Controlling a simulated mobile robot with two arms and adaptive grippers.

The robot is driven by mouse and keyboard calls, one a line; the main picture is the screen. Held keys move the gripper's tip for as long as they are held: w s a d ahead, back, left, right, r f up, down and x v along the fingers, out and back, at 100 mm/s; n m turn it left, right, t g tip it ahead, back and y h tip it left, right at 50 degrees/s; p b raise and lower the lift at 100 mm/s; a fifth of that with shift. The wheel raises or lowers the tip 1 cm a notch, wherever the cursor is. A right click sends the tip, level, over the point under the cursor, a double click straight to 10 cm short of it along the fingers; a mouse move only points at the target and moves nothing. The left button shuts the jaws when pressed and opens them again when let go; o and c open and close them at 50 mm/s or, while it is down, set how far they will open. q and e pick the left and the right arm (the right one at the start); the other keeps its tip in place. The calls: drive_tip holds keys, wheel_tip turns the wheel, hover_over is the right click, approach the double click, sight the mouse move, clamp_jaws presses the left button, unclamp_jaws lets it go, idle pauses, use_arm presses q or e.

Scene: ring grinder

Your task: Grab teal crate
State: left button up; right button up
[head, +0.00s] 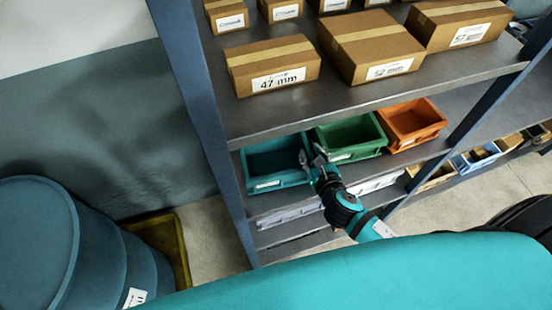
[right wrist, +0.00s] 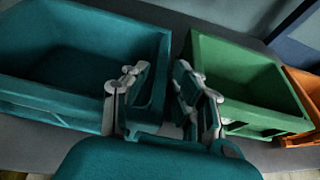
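The teal crate (head: 279,181) stands at the left end of the shelf below the boxes. It fills the left of the right wrist view (right wrist: 50,108) and looks empty. My right gripper (head: 312,158) is at the crate's right front corner, beside the green crate. In the right wrist view my right gripper (right wrist: 160,85) is open, with the teal crate's right wall between its spread fingers. One finger overlaps the crate's inside, the other is toward the green crate. I cannot tell whether either finger touches the wall. My left gripper is not in view.
A green crate (head: 350,140) and an orange crate (head: 412,123) stand to the right on the same shelf. Cardboard boxes (head: 272,66) sit on the shelf above. A blue post (head: 203,110) rises left of the teal crate. A blue barrel (head: 90,260) stands at lower left.

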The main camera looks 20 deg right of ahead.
drive_tip(key=shift+x, duration=0.9)
clamp_jaws()
drive_tip(key=shift+r, duration=0.1)
